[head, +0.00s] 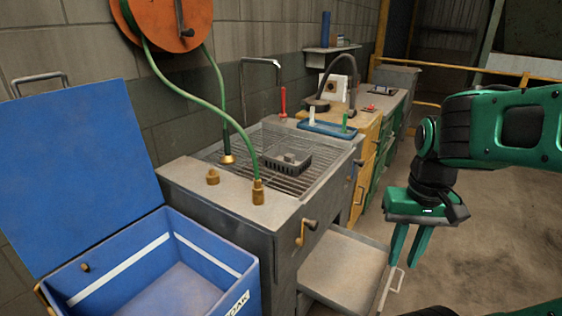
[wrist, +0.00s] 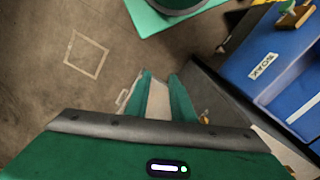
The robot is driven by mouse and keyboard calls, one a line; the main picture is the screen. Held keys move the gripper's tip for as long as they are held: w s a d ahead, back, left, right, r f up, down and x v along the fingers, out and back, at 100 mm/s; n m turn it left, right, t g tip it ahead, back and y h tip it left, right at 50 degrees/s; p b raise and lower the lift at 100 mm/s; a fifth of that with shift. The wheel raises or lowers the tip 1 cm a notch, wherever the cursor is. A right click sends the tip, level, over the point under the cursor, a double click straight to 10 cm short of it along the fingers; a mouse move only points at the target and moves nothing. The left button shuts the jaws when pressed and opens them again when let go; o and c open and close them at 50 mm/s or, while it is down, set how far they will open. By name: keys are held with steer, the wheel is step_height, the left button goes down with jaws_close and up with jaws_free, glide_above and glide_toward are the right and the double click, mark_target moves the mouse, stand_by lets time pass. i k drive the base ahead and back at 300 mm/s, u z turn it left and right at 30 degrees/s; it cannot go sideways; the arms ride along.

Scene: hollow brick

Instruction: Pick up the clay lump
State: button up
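I cannot make out a clay lump with certainty in either view. A dark grey slotted basket or block (head: 288,161) sits on the wire grate of the sink bench in the head view, with a small grey shape on top that is too small to tell. My gripper (head: 407,262) hangs with its fingers pointing down, to the right of the bench and beside the pulled-out drawer. Its two green fingers are apart with nothing between them. The wrist view also shows my gripper (wrist: 160,76) open and empty, above the floor and drawer.
An open blue box (head: 205,262) with a raised lid stands front left. The sink bench (head: 240,202) has brass fittings and a green hose from an orange reel (head: 168,22). A drawer (head: 345,266) sticks out low. Yellow-fronted cabinets (head: 366,160) stand behind. Floor on the right is clear.

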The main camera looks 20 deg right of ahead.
mark_target(290, 158)
steer(key=k, duration=1.2)
steer(key=z, duration=0.65)
steer(key=i, duration=1.7)
steer(key=u, duration=0.55)
